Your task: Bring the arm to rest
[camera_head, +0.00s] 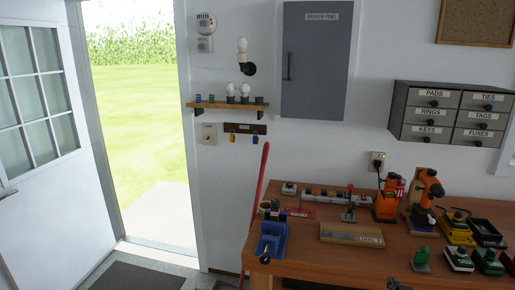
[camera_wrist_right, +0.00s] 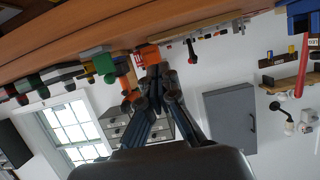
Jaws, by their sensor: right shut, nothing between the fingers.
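My right gripper (camera_head: 398,285) shows only as a small dark tip at the bottom edge of the head view, in front of the wooden workbench (camera_head: 330,268). In the right wrist view, which is upside down, the dark fingers of my right gripper (camera_wrist_right: 155,78) come together and hold nothing. They overlap the orange tool and the bench edge in that picture; I see no clear contact. Most of the right arm is out of the head view. My left gripper is in neither view.
The bench carries a blue holder (camera_head: 271,240), a wooden board (camera_head: 352,235), an orange drill (camera_head: 425,190), a green item (camera_head: 421,259) and several chargers. A grey drawer cabinet (camera_head: 450,114) and a breaker panel (camera_head: 317,60) hang behind. An open door (camera_head: 50,220) stands left, with free floor.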

